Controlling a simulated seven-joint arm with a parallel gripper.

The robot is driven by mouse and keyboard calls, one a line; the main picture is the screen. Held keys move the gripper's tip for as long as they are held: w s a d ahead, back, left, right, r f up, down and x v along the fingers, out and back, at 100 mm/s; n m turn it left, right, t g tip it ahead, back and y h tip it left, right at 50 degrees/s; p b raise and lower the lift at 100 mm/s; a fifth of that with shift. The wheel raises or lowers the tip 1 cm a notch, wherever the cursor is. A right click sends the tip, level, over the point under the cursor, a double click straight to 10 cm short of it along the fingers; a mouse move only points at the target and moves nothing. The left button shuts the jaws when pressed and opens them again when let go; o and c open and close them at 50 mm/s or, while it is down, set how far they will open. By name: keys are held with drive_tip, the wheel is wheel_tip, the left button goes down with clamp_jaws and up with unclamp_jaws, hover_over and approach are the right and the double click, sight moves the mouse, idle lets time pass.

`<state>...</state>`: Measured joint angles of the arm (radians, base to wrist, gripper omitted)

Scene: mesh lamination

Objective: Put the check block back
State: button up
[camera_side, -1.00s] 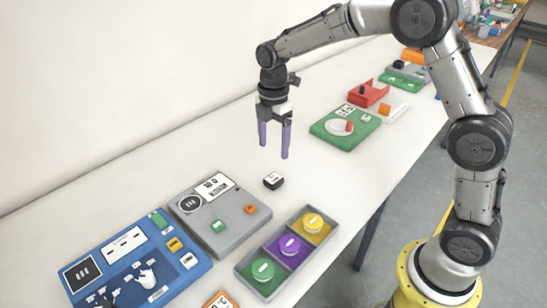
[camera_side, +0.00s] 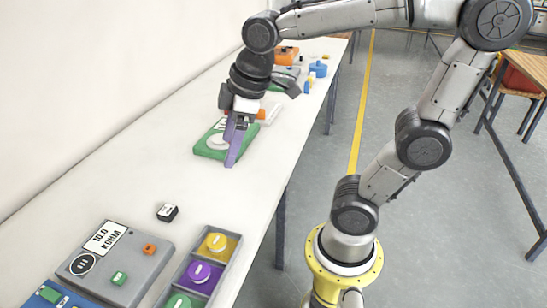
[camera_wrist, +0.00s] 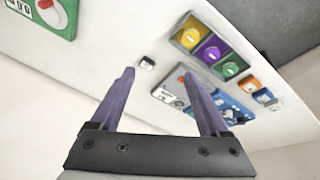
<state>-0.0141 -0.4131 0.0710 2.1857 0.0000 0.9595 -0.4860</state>
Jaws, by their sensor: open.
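The check block is probably the small black block with a white top (camera_side: 167,212), standing alone on the white table beyond the grey unit. It also shows in the wrist view (camera_wrist: 147,63), ahead of and between the finger tips. My gripper (camera_side: 232,158) has two purple fingers and is empty. In the side view it overlaps the green board; its height above the table is hard to judge. In the wrist view the fingers of my gripper (camera_wrist: 160,75) are spread apart with nothing between them.
A grey unit (camera_side: 140,265) labelled 10.0 KOHM stands near the block. Beside it is a grey tray (camera_side: 226,265) with yellow, purple and green round pieces. A blue board (camera_wrist: 235,108) lies beyond the grey unit. The green board (camera_side: 205,150) lies behind my gripper. Table around the block is clear.

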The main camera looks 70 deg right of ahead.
drive_tip(key=s+f+m+t, duration=0.1)
drive_tip(key=s+f+m, duration=0.1)
drive_tip(key=s+m, duration=0.3)
drive_tip(key=s, duration=0.3)
drive_tip(key=shift+s+d+f+m+t, duration=0.15)
drive_tip(key=shift+s+d+m+t, duration=0.05)
drive_tip(key=shift+s+m+t, duration=0.2)
